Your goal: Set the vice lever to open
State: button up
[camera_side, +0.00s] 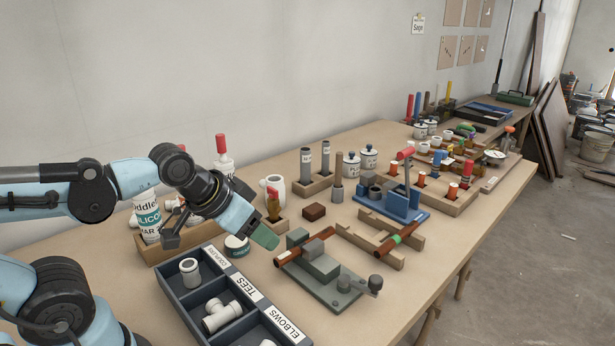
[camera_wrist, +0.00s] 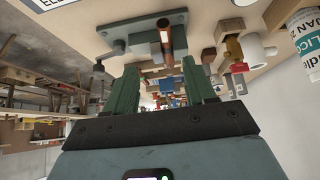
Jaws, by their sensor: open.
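The grey-green vice (camera_side: 318,268) sits on the bench right of my gripper, with a copper-brown pipe (camera_side: 318,238) running through or beside its jaws. Its grey rounded knob end (camera_side: 375,283) is at the front right; I cannot clearly tell the lever from the knob or its setting. In the wrist view the vice (camera_wrist: 140,38) appears upside down at the top, with the knob (camera_wrist: 98,67) at its left. My gripper (camera_side: 264,238) is in the air left of the vice, apart from it. Its two green fingers (camera_wrist: 160,88) are spread and empty.
A dark tray of white fittings (camera_side: 225,295) lies in front of my gripper. A blue tool with a red-tipped lever (camera_side: 400,205) and a wooden rack holding a pipe (camera_side: 385,240) stand beyond the vice. A sealant can (camera_side: 147,215) stands behind my arm.

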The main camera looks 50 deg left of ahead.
notch_tip(320, 180, up, 4)
jog(key=m+g, duration=0.7)
send_over(376, 278)
notch_tip(376, 278, down, 12)
dwell(0.4)
grip_shut()
